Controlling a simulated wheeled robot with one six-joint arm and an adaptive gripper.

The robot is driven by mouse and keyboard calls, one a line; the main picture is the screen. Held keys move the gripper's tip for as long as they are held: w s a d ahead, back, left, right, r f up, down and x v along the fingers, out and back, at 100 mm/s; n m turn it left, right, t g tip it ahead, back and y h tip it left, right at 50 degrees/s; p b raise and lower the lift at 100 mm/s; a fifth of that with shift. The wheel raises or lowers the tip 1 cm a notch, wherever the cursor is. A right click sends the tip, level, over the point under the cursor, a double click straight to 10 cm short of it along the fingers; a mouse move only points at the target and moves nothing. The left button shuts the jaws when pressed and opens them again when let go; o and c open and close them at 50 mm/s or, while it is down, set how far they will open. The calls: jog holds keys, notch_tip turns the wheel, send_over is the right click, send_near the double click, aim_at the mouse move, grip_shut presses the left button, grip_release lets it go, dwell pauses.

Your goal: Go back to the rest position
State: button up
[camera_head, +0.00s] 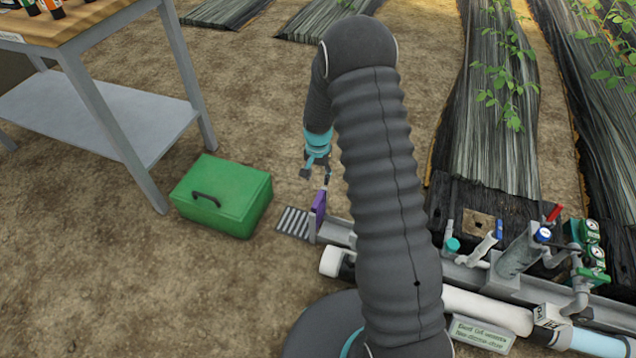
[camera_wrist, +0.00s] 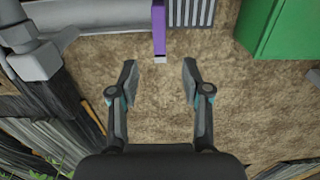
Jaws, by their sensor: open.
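My gripper (camera_head: 315,172) hangs over the soil between the green box and the pipe skid, at the end of my grey arm. In the wrist view my gripper (camera_wrist: 159,83) has its two fingers spread wide, with bare ground between them. It holds nothing. A purple panel (camera_head: 318,205) stands upright at the left end of the skid, just below my gripper. The purple panel (camera_wrist: 159,25) also shows in the wrist view, ahead of the fingertips and apart from them.
A green box (camera_head: 222,195) with a dark handle stands on the soil at left. A grey grate (camera_head: 293,222) lies beside the panel. A wood-topped table (camera_head: 70,25) stands at upper left. Pipes, valves and gauges (camera_head: 520,250) fill the right. Open soil lies at lower left.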

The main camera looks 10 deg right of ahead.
jog(key=shift+r, duration=0.25)
dwell(0.4)
jog(key=s+n+g, duration=0.2)
jog(key=s+n, duration=0.1)
jog(key=s, duration=0.4)
jog(key=s+r+n+t, duration=0.1)
jog(key=s+r+t, duration=0.1)
jog(key=s+r, duration=0.6)
jog(key=s+r+n+t, duration=0.1)
jog(key=s+r+t, duration=0.2)
jog(key=s+r, duration=0.6)
jog(key=s+r+n+t, duration=0.1)
jog(key=s+r, duration=0.7)
jog(key=r, duration=1.1)
jog(key=shift+s+r+n+t, duration=0.3)
jog(key=shift+n+t, duration=0.1)
jog(key=shift+t, duration=0.4)
jog(key=shift+a+f, duration=0.1)
